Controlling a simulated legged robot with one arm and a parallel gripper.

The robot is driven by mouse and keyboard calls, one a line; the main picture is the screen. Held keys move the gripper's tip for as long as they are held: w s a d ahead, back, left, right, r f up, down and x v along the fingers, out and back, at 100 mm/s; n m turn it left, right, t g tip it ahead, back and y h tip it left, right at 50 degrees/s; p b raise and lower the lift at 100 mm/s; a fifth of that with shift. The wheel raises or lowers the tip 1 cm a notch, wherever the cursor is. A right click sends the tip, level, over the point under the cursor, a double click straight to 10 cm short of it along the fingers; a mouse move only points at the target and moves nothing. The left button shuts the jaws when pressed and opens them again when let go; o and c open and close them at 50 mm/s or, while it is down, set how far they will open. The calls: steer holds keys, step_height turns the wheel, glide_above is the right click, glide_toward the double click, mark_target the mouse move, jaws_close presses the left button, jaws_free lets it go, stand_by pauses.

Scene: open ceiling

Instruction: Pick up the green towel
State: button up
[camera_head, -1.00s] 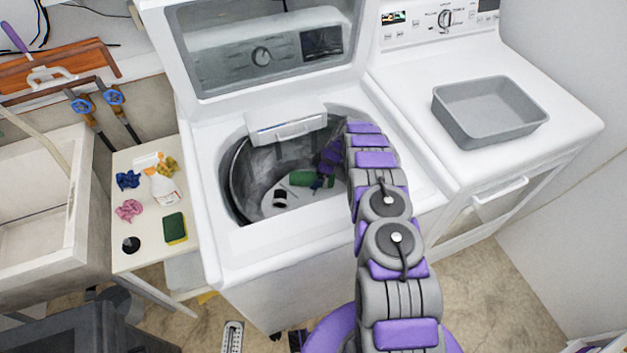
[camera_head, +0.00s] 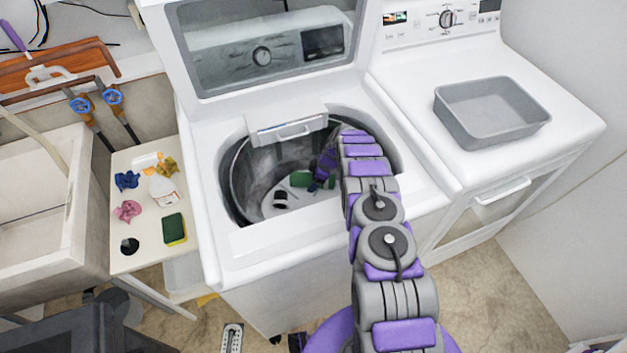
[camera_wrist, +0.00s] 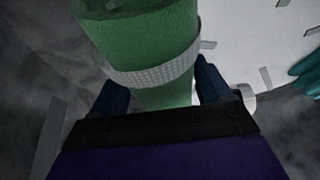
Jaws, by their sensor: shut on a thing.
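The green towel (camera_wrist: 140,45) is a rolled green bundle with a pale textured band around it, seen large in the wrist view. It also shows small inside the washer drum in the head view (camera_head: 301,179). My gripper (camera_wrist: 165,85) has a dark finger on each side of the towel and is shut on it. In the head view my arm reaches down into the drum, and my gripper (camera_head: 322,182) is beside the towel there. The fingertips are partly hidden behind the towel.
The open top-load washer (camera_head: 252,245) has a drum wall (camera_head: 240,185) close around my arm, with its lid raised behind. A dark item (camera_head: 281,198) lies in the drum. A grey bin (camera_head: 490,135) stands on the dryer at right. A side table (camera_head: 140,255) with cloths stands at left.

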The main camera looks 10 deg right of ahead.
steer(key=shift+c, duration=1.1)
